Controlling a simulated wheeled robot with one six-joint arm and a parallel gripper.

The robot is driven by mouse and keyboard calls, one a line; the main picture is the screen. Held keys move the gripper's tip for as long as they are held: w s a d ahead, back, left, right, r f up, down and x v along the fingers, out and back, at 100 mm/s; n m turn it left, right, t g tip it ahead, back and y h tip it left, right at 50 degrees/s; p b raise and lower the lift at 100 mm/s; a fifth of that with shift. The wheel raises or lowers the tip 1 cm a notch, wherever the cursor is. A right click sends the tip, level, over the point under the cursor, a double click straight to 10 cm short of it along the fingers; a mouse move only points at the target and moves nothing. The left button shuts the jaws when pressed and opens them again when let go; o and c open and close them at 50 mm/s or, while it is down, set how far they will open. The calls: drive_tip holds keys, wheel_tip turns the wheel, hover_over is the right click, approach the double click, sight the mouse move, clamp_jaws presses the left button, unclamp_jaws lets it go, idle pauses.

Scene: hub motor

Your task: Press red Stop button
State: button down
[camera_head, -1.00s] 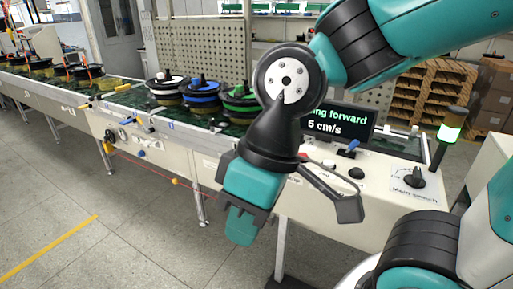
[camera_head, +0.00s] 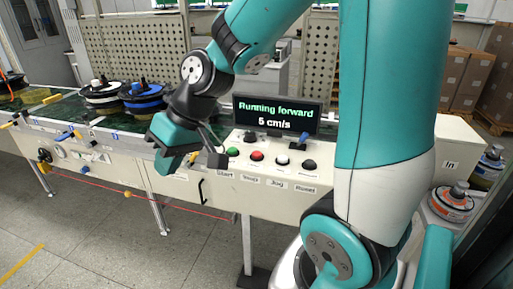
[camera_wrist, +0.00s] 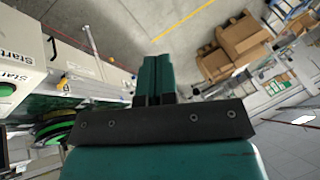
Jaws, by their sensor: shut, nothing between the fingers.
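The red Stop button (camera_head: 256,156) sits on top of the control panel, above a "Stop" label, between the green Start button (camera_head: 233,151) and the white Jog button (camera_head: 282,160). My gripper (camera_head: 163,167) is left of the buttons, at the panel's front edge and apart from the red button. In the wrist view its two teal fingers (camera_wrist: 155,78) are together with nothing between them. The red button cannot be made out in the wrist view; "Start" labels show at its left edge.
A black Reset button (camera_head: 309,165) is right of Jog. A display (camera_head: 277,115) behind reads "Running forward 5 cm/s". Wheel hubs, one with a blue ring (camera_head: 143,97), stand on the conveyor at left. Open floor (camera_head: 100,230) lies in front.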

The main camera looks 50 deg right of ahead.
drive_tip(key=w+d+m+t+h+p, duration=0.15)
drive_tip(key=w+d+m, duration=0.35)
drive_tip(key=d, duration=0.7)
drive_tip(key=m+t+h+p, duration=0.2)
drive_tip(key=m+t+h, duration=0.2)
drive_tip(key=m, duration=0.2)
hover_over(259, 152)
wheel_tip(259, 152, down, 4)
drive_tip(key=f, duration=0.1)
drive_tip(key=shift+r, duration=0.25)
drive_tip(key=shift+f, duration=0.15)
wheel_tip(259, 152, down, 8)
drive_tip(key=b, duration=0.6)
drive_tip(key=shift+f, duration=0.25)
drive_tip(key=shift+f+b, duration=0.4)
drive_tip(key=shift+b, duration=0.2)
